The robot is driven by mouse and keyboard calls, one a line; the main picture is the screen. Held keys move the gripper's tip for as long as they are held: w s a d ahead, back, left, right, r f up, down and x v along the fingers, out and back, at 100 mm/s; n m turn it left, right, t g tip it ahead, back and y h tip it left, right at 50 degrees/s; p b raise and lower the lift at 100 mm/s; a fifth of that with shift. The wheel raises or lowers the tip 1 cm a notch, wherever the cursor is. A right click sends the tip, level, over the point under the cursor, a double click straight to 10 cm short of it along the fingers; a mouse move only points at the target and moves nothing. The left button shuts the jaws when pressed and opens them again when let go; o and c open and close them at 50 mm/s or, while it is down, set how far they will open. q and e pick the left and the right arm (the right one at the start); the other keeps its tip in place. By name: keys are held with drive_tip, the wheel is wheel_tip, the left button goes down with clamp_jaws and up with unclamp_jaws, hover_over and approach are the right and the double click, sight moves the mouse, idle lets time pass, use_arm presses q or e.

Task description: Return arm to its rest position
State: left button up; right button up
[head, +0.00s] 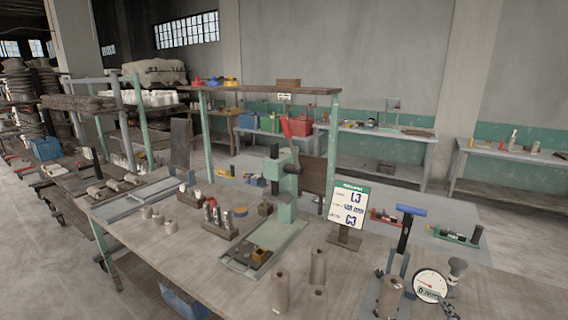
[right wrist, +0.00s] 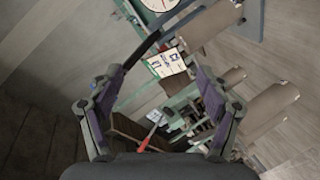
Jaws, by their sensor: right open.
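My right gripper (right wrist: 157,92) shows in the right wrist view. Its two fingers are spread wide apart, with nothing held between their pads. The sign card (right wrist: 166,63) and a red lever (right wrist: 148,137) appear in the background between the fingers. Neither gripper shows in the head view, and my left gripper is in no view.
The workbench (head: 190,262) carries a green press (head: 286,190), clay cylinders (head: 318,266), a sign (head: 349,206), a blue-handled tool (head: 410,210) and a dial gauge (head: 429,285). In the right wrist view, clay cylinders (right wrist: 265,112) stand beside the right finger.

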drive_tip(key=s+a+f+m+g+y, duration=0.25)
drive_tip(key=s+a+f+g, duration=0.2)
drive_tip(key=s+f, duration=0.35)
drive_tip(key=s+a+f+m+g+y, duration=0.2)
drive_tip(key=s+a+f+m+g, duration=0.2)
drive_tip(key=s+f+g, duration=0.35)
drive_tip(key=s+d+f, duration=0.1)
drive_tip(key=s+f, duration=0.1)
drive_tip(key=f, duration=1.1)
drive_tip(key=s+d+f, duration=0.2)
drive_tip(key=f, duration=1.2)
drive_tip(key=s+f, duration=1.5)
drive_tip(key=s, duration=0.3)
drive_tip(key=shift+d+g, duration=0.35)
drive_tip(key=shift+g, duration=0.05)
